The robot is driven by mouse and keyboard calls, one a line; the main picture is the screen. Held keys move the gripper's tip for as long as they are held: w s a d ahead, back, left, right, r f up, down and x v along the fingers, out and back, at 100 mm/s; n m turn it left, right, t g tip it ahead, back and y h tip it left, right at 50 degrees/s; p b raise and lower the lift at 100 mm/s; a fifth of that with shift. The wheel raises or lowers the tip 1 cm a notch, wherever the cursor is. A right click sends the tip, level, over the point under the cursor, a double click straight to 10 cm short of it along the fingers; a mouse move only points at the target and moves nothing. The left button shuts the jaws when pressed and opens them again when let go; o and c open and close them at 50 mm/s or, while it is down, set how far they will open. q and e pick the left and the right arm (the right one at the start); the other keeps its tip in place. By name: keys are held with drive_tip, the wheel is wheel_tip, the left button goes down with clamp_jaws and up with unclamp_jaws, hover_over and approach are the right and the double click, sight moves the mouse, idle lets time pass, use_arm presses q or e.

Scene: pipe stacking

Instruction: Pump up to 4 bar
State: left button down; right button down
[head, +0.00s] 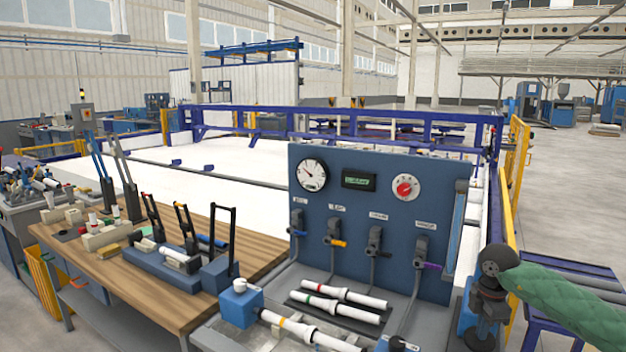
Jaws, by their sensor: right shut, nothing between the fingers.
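A blue test panel (340,265) stands at the centre right. It carries a white round pressure gauge (312,175), a small display with green characters (359,181) too small to read, and a red knob on a white dial (405,187). The gauge needle points to the upper left; its numbers are unreadable. Several grey valves (335,232) sit in a row below, with coloured handles. My right gripper (486,325) points down beside the panel's lower right edge, shut, with nothing seen in it. My left gripper is out of view.
White pipes (340,310) lie on a dark strip before the panel. A pipe with an orange ring (300,330) runs from a blue block (241,303). A wooden bench (120,265) with black-handled tools (233,240) stands left. A blue frame (570,270) stands right.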

drive_tip(key=shift+f+b, duration=0.35)
drive_tip(key=shift+f, duration=0.45)
drive_tip(key=shift+r+p, duration=0.4)
drive_tip(key=shift+r, duration=0.2)
wheel_tip(320, 180, up, 8)
drive_tip(key=p, duration=0.3)
drive_tip(key=shift+s+a, duration=0.2)
drive_tip(key=shift+s, duration=0.1)
